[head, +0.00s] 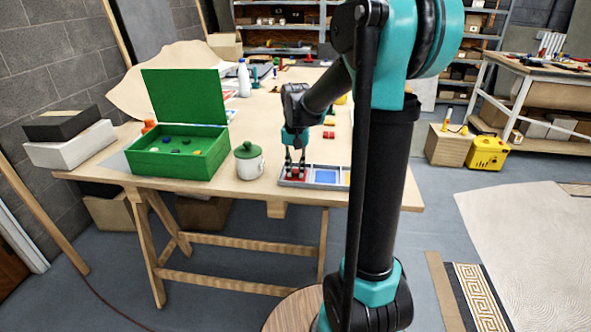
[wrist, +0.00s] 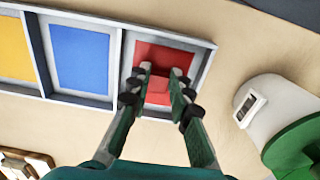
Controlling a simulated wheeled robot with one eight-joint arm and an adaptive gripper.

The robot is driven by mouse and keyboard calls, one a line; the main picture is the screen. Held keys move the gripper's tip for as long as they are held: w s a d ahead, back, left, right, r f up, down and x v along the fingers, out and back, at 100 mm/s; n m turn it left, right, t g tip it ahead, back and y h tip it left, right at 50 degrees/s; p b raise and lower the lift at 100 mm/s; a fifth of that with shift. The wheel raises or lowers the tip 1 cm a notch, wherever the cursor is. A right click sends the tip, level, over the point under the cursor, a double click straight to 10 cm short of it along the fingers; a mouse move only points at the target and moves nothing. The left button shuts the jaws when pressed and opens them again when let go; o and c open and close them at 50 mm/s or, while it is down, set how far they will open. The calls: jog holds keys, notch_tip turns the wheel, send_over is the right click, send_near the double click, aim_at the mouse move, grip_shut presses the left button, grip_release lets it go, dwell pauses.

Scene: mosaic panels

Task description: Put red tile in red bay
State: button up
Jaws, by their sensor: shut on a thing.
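A tray with red, blue and yellow bays lies near the table's front edge; its rim shows in the wrist view (wrist: 119,60). The red bay (wrist: 170,52) is at the tray's right end in the wrist view and at its left end in the head view. My gripper (wrist: 162,72) points down over this bay, shut on a red tile (wrist: 158,86). The tile sits within the bay's outline; red on red makes it hard to tell whether it touches the floor. In the head view my gripper (head: 295,170) is at the tray's left end.
A white jar with a green lid (head: 249,162) stands close beside the red bay. An open green box (head: 178,160) with small pieces stands further left. The blue bay (wrist: 80,57) looks empty.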

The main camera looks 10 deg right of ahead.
aim_at(296, 173)
jog(key=o, duration=0.9)
jog(key=shift+f, duration=0.1)
jog(key=shift+c, duration=0.2)
notch_tip(296, 173, up, 12)
